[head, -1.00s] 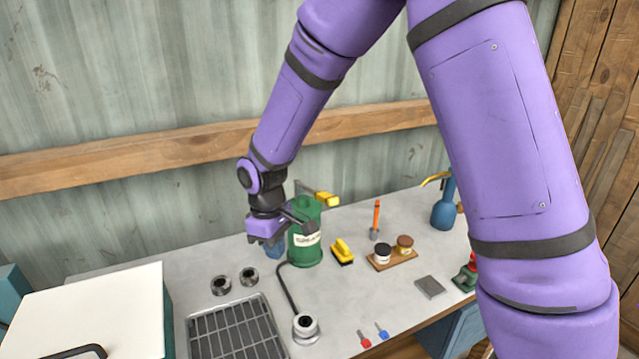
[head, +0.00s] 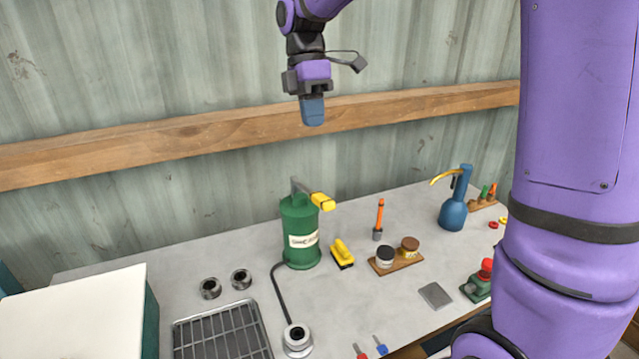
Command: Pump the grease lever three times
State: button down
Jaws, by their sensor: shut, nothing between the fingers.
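The green grease pump (head: 301,238) stands upright on the bench, with a label on its front. Its lever is a grey bar with a yellow grip (head: 322,201) that points to the right at the top of the can. A dark hose (head: 279,296) runs from the pump to a round metal fitting (head: 297,338) at the front. My gripper (head: 313,115) is shut and empty, pointing down. It is in the air well above the pump in the picture, in front of the wall, and touches nothing.
A yellow brush (head: 342,254), two jars on a wooden board (head: 397,265), an orange-handled tool (head: 379,218) and a blue oil can (head: 454,205) stand right of the pump. A metal grate (head: 222,333) and a white-lidded box (head: 75,315) are at left.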

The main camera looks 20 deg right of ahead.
aim_at(322, 197)
jog(key=shift+f, duration=0.1)
jog(key=x, duration=1.4)
